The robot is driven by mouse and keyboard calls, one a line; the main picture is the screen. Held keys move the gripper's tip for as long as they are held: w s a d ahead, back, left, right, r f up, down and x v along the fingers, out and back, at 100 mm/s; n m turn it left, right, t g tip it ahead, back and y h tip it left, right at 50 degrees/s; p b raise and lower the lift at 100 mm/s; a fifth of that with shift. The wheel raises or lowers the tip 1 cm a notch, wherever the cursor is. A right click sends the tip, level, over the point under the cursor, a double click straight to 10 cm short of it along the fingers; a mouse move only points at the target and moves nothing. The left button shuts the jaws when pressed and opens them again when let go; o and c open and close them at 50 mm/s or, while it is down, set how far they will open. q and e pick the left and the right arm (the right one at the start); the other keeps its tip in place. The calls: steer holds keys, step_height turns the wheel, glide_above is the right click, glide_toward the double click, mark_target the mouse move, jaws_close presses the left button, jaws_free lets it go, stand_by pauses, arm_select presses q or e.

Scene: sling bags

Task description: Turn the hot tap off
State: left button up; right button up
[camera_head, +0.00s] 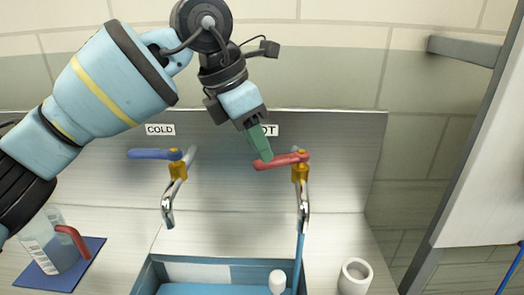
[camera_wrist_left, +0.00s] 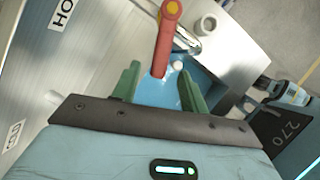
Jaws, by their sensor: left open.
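The hot tap's red lever (camera_head: 284,160) points left from its brass stem, above a chrome spout (camera_head: 304,205). A thin blue stream (camera_head: 299,262) runs from the spout down to the blue basin. My left gripper (camera_head: 262,155) is at the free end of the lever, its green fingers pointing down. In the left wrist view the fingers (camera_wrist_left: 158,70) stand apart, and the end of the red lever (camera_wrist_left: 165,40) shows between them. I cannot tell whether they touch it. The HOT label is partly hidden behind the gripper. My right gripper is out of view.
The cold tap with a blue lever (camera_head: 150,154) stands to the left. A clear jug with a red handle (camera_head: 72,240) sits on a blue mat (camera_head: 80,274). A white cup (camera_head: 355,277) stands right of the blue basin (camera_head: 150,275). A grey wall bracket (camera_head: 465,50) is at upper right.

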mark_target(281, 160)
arm_select(q)
steer(key=shift+x, duration=1.45)
jaws_close()
